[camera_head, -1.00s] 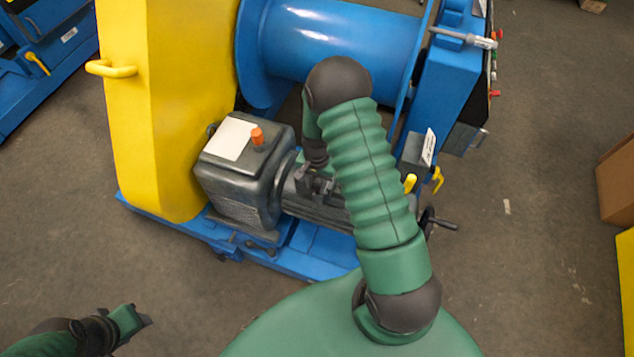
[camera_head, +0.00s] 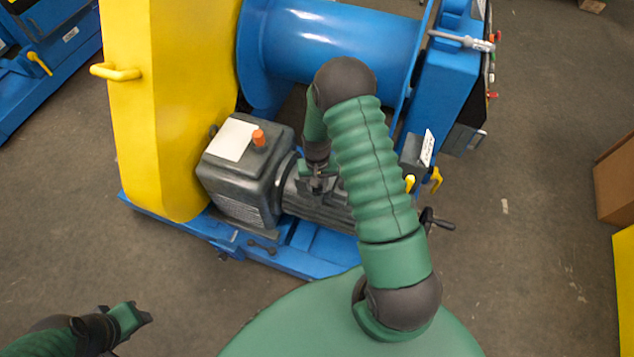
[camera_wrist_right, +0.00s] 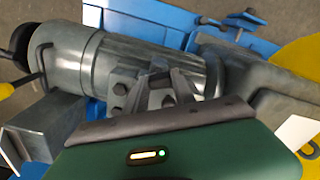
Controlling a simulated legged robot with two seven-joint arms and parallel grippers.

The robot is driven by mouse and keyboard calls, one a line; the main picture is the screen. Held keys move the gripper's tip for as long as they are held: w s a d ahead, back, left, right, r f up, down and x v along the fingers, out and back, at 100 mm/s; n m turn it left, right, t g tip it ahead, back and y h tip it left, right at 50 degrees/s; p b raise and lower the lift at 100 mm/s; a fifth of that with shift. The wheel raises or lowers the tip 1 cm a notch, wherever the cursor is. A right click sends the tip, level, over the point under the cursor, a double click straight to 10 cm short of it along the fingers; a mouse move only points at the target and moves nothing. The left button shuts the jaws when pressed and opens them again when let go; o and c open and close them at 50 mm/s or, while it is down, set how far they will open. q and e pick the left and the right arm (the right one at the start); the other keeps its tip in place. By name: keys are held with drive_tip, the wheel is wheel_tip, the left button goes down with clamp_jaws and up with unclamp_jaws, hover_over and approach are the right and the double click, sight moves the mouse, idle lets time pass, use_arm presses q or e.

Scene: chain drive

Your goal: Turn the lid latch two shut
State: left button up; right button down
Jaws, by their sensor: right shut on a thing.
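The grey motor (camera_head: 318,200) lies on the blue base, beside the dark gearbox. In the right wrist view the motor (camera_wrist_right: 75,60) carries a small grey box (camera_wrist_right: 122,88) with dark bolts. My right gripper (camera_head: 317,182) is over this box, partly behind my own arm. In the right wrist view its fingers (camera_wrist_right: 168,88) are shut on a small dark part at the box, which I take to be lid latch two; the fingers hide most of it. My left gripper (camera_head: 143,313) is low at the left, away from the machine; its jaw gap is unclear.
The gearbox (camera_head: 240,170) with an orange cap (camera_head: 258,138) stands left of the motor, beside the tall yellow guard (camera_head: 165,110). Yellow levers (camera_head: 436,180) and a hand crank (camera_head: 437,222) are at the right. A blue drum (camera_head: 330,45) is behind.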

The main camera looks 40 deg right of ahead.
drive_tip(key=n+p, duration=0.2)
drive_tip(key=n, duration=0.4)
drive_tip(key=shift+w+r, duration=0.1)
drive_tip(key=shift+r, duration=0.05)
drive_tip(key=n+p, duration=0.2)
drive_tip(key=n, duration=0.4)
idle(0.5)
drive_tip(key=c, duration=1.2)
unclamp_jaws()
drive_tip(key=shift+c, duration=0.2)
drive_tip(key=shift+o, duration=1)
drive_tip(key=shift+f, duration=0.2)
drive_tip(key=shift+s, duration=0.2)
wheel_tip(320, 180, up, 17)
drive_tip(key=p, duration=0.2)
drive_tip(key=shift+f, duration=0.15)
